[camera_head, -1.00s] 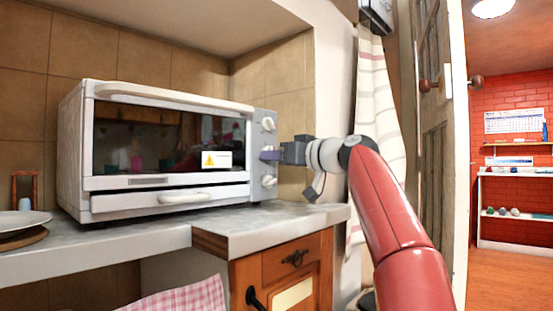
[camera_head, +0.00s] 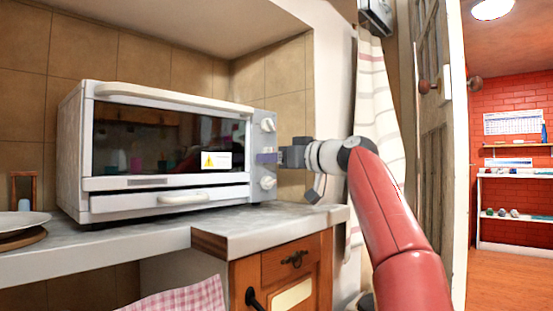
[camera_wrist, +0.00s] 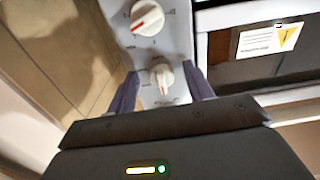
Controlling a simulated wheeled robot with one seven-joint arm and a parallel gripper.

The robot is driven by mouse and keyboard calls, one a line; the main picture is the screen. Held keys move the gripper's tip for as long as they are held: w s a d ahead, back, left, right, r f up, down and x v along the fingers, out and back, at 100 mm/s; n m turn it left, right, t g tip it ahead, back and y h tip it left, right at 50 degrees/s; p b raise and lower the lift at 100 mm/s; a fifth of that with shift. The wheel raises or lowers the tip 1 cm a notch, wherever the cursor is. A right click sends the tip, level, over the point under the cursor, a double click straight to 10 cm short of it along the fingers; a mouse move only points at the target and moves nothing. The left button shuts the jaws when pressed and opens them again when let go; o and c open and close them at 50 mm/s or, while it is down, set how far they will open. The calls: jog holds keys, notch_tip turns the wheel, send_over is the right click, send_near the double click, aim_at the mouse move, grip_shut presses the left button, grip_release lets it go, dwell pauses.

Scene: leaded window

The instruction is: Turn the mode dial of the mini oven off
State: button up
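The white mini oven (camera_head: 75,150) stands on the counter, with a grey control panel (camera_head: 258,138) at its right end. In the head view an upper dial (camera_head: 268,125) and a lower dial (camera_head: 267,183) show; my gripper (camera_head: 262,158) is at the panel between them. In the wrist view a white middle dial (camera_wrist: 161,76) sits between my two purple fingers. My gripper (camera_wrist: 163,92) is open around it, with a gap visible on both sides. Another dial (camera_wrist: 147,17) with a red mark lies beyond. The dial labels are too small to read.
The oven's glass door (camera_head: 150,140) is shut, with a warning sticker (camera_head: 216,161). A plate (camera_head: 22,222) lies at the left of the counter (camera_head: 270,224).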

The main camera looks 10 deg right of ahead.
jog(key=b+v, duration=0.2)
jog(key=v, duration=0.6)
jog(key=shift+b, duration=0.35)
jog(key=shift+w, duration=0.1)
